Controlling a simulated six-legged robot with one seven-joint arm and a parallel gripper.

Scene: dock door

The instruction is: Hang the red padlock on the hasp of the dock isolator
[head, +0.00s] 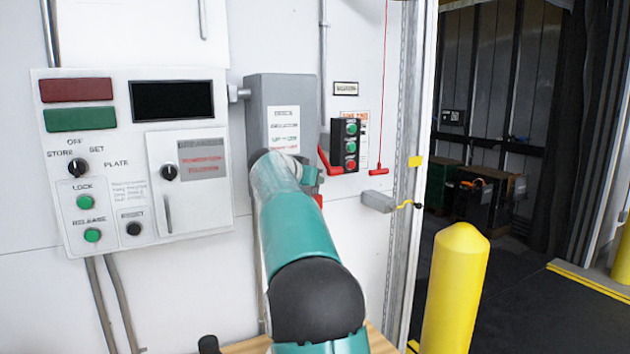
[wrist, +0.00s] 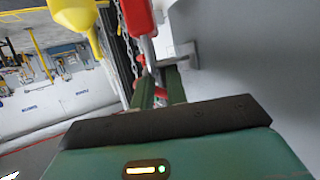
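The grey isolator box (head: 258,105) is on the wall, with a red handle (head: 326,162) at its right side. My gripper (head: 312,174) is in front of its lower right side, partly hidden by my arm. In the wrist view, the fingers of my gripper (wrist: 159,82) are a narrow gap apart, with the steel shackle of the red padlock (wrist: 140,16) between their tips. The padlock's body hangs clear of the fingers.
A white control panel (head: 105,150) is left of the isolator. A black button box (head: 350,145) and a red pull cord (head: 383,90) are on its right. A grey bracket (head: 377,201) juts out near the door edge. A yellow bollard (head: 455,285) stands at the front right.

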